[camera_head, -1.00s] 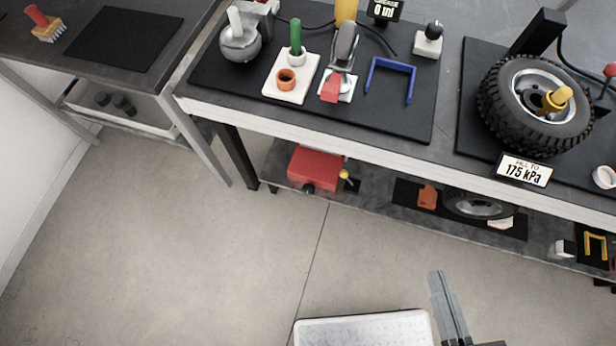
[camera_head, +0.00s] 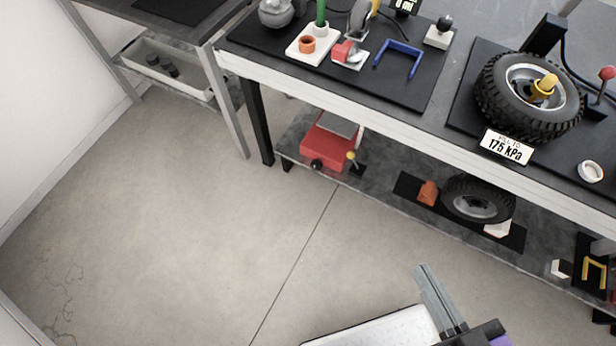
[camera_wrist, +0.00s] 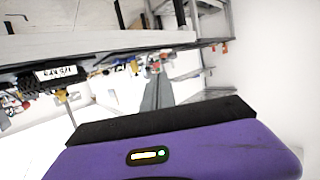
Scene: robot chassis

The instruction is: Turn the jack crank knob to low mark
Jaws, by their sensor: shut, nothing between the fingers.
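A red box-shaped unit (camera_head: 327,137), which looks like the jack, sits on the lower shelf under the bench. A black round knob (camera_head: 316,165) is at its front, and a small yellow knob (camera_head: 351,156) stands at its right side. I cannot make out a low mark. My gripper (camera_head: 423,269) is shut and empty at the lower right, over the floor and well apart from the red unit. In the wrist view, my gripper's grey fingers (camera_wrist: 154,72) lie together; I cannot clearly identify the jack there.
The bench's white front edge (camera_head: 345,112) overhangs the shelf. An orange piece (camera_head: 428,193) and a small wheel (camera_head: 477,199) lie on the shelf to the right. A large tyre (camera_head: 530,97) is on top. A table leg (camera_head: 259,122) stands left of the unit. The floor (camera_head: 210,240) is clear.

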